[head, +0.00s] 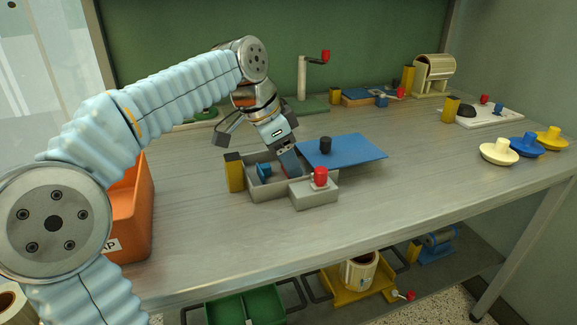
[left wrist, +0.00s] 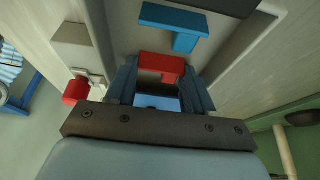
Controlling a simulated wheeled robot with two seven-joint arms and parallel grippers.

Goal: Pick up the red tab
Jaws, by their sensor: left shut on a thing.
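The red tab (left wrist: 160,66) shows in the left wrist view between the two dark blue fingers of my left gripper (left wrist: 160,88), which is shut on it. In the head view my left gripper (head: 290,166) reaches down into an open grey tray (head: 272,193), and the fingers mostly hide the red tab there. A blue tab (head: 264,170) stands in the same tray, left of the gripper; it also shows in the left wrist view (left wrist: 174,26). I cannot tell whether the red tab still touches the tray floor. My right gripper is not in view.
A grey block with a red knob (head: 320,178) adjoins the tray's front right. A blue plate with a black knob (head: 350,152) lies behind it. A yellow-and-black post (head: 234,174) stands at the tray's left. An orange bin (head: 138,215) is left. The table's right front is clear.

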